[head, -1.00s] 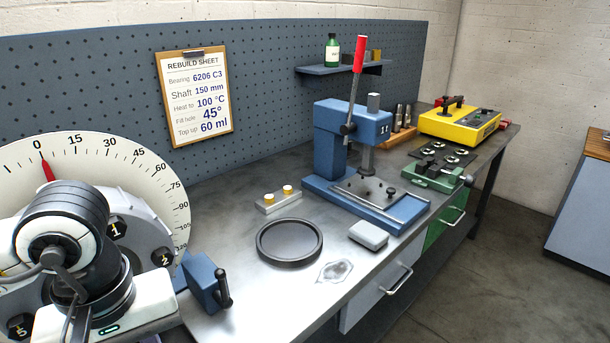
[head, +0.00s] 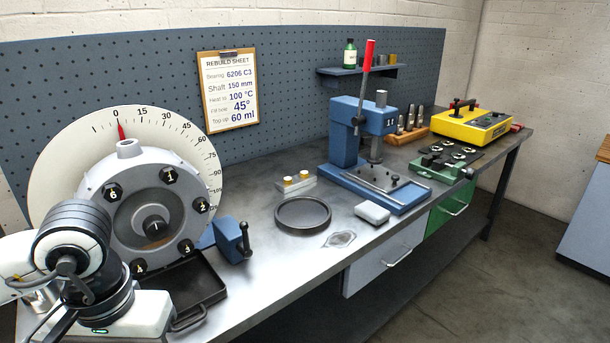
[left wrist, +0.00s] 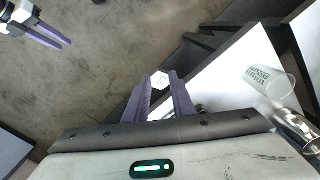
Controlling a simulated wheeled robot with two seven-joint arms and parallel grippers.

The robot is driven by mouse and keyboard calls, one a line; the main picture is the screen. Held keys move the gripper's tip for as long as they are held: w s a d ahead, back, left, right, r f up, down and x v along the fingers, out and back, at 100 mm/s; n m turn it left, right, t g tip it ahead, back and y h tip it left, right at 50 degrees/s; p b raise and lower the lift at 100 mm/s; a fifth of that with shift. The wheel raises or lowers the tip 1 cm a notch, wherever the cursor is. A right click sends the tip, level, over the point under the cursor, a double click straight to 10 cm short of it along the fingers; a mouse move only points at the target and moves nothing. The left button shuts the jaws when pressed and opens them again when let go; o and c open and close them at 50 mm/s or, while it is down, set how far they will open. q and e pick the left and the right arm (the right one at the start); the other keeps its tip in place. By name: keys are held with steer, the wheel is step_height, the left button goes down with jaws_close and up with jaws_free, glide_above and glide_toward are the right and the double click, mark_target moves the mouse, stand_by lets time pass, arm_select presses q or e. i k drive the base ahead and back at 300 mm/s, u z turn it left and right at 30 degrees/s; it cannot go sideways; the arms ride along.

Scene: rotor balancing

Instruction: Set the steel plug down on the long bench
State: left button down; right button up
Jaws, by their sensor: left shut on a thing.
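In the left wrist view my left gripper (left wrist: 160,95) is shut on a pale hexagonal piece, the steel plug (left wrist: 161,79), held at its fingertips. In the head view my left arm's wrist (head: 85,255) is at the lower left; its fingers and the plug are out of sight there. The long bench (head: 265,260) runs from the lower left to the back right, with a bare grey metal top. My right gripper (left wrist: 46,34) shows only in the left wrist view, at the upper left over the floor; its gap is unclear.
A grey housing (head: 109,205) with numbered bolts stands before a dial (head: 75,150). A dark tray (head: 182,275) lies below it. On the bench are a round black dish (head: 303,214), a blue press (head: 345,150) and a pale block (head: 372,212). A cup (left wrist: 270,80) shows in the left wrist view.

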mark_target(292, 266)
steer(key=z, duration=1.6)
steer(key=i, duration=1.85)
steer(key=u, duration=2.85)
steer(key=i, duration=0.5)
